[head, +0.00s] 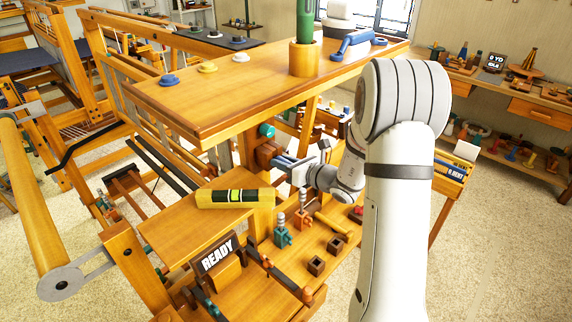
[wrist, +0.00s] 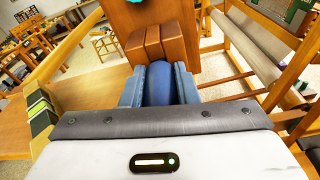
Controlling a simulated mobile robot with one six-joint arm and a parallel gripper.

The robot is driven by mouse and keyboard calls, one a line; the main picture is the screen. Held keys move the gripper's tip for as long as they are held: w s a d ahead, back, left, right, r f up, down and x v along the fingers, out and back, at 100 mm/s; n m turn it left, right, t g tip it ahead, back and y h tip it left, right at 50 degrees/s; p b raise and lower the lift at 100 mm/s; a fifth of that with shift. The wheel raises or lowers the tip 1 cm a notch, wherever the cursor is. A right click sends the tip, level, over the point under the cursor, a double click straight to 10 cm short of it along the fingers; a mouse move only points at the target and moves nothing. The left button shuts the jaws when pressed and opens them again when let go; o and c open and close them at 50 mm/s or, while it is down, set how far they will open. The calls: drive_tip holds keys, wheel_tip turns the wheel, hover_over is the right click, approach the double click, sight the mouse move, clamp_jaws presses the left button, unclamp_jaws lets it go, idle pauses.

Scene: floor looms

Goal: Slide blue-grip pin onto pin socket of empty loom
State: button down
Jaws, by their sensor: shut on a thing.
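My gripper (wrist: 158,92) is shut on the blue grip of the pin (wrist: 158,82), which sits between the two grey-blue fingers in the wrist view. Just beyond the grip is a brown wooden block (wrist: 165,42) with upright grooves, probably the pin socket. The grip's far end seems to meet this block; I cannot tell how far the pin is in. The pin's shaft is hidden. In the head view my gripper (head: 285,164) points left at the same brown block (head: 267,152) on the loom, under the upper shelf (head: 270,85).
A yellow bar with a green-and-black label (head: 235,198) lies on the loom's lower shelf. A READY sign (head: 218,255), small sockets (head: 316,266) and clamps (head: 282,236) stand below my gripper. Blue tools (head: 352,42) and a green-topped holder (head: 304,55) are on the upper shelf.

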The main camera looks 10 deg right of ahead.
drive_tip(key=shift+w+a, duration=0.1)
drive_tip(key=shift+a, duration=0.05)
drive_tip(key=c, duration=1)
unclamp_jaws()
drive_tip(key=shift+c, duration=0.2)
drive_tip(key=b+v, duration=0.1)
drive_tip(key=v, duration=0.7)
drive_tip(key=shift+b, duration=0.3)
drive_tip(key=shift+f, duration=0.1)
